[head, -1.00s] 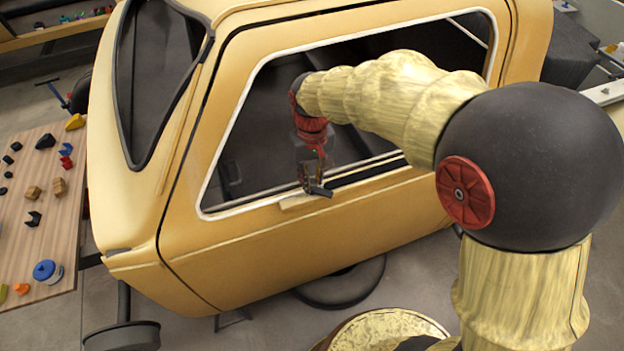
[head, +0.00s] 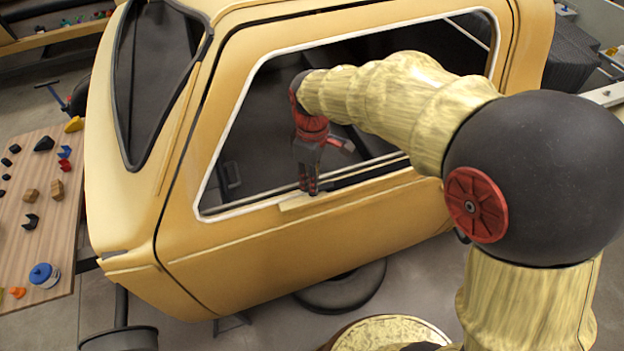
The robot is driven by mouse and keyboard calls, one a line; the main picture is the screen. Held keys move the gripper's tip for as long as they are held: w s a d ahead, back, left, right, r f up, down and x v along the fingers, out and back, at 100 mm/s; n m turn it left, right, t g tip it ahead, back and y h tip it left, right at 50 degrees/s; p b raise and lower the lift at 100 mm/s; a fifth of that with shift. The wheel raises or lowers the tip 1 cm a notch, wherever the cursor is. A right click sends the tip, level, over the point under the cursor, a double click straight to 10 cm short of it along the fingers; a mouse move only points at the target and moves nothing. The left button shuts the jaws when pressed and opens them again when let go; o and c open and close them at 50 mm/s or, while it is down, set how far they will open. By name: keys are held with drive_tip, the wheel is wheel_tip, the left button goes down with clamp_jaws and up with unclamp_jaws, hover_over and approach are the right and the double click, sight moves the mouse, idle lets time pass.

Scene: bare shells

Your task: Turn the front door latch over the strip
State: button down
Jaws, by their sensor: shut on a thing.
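The yellow car shell's front door (head: 250,235) faces me, with a white-edged window opening. My gripper (head: 311,191) points down at the lower edge of this window, its fingers close together. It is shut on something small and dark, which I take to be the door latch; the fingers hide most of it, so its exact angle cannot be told. A short pale strip (head: 291,206) lies on the door's ledge just below the fingertips. Whether the latch lies over the strip cannot be told.
A wooden table (head: 50,215) with several small coloured parts stands at the left. A dark round wheel (head: 342,289) is under the door. The floor in front of the door is mostly clear.

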drive_tip(key=shift+n, duration=0.3)
drive_tip(key=c, duration=1.7)
unclamp_jaws()
drive_tip(key=shift+o, duration=0.4)
wheel_tip(320, 180, up, 12)
